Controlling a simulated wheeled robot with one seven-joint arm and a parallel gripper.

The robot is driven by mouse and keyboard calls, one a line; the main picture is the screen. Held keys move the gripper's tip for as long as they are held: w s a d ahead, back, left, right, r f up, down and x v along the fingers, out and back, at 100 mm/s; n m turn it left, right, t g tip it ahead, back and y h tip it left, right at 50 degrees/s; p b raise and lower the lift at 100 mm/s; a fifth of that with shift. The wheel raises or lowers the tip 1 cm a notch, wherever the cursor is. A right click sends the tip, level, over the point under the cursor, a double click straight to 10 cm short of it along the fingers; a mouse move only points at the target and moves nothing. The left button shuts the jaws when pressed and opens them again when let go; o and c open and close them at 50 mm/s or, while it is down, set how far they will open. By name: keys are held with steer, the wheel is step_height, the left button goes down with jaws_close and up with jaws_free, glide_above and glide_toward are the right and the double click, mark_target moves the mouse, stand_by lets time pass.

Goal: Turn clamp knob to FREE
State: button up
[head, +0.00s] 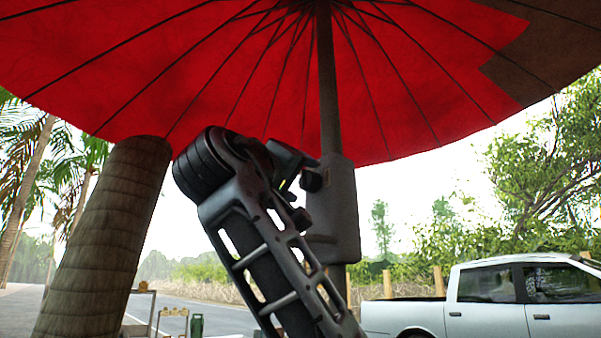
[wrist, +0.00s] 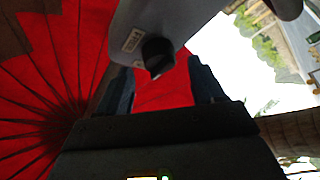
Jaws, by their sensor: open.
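The grey clamp housing (head: 335,212) sits around the dark parasol pole (head: 328,90), and its underside (wrist: 185,18) fills the top of the wrist view. A black clamp knob (wrist: 157,54) sticks out from it beside a small pale label (wrist: 132,40) that I cannot read. My gripper (wrist: 162,78) is open, with one finger on each side of the knob in the wrist view. I cannot tell whether either finger touches it. In the head view my gripper (head: 292,165) is raised at the housing's left side, and the arm partly hides this area.
The red parasol canopy (head: 240,75) spreads close above my gripper. A thick palm trunk (head: 105,240) stands to the left. A white pickup (head: 510,300) is parked at the right, and a road (head: 200,312) runs behind. Open air lies between trunk and arm.

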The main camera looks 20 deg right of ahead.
steer(key=shift+x, duration=0.85)
steer(key=shift+c, duration=0.2)
steer(key=c, duration=1)
steer(key=shift+f, duration=0.1)
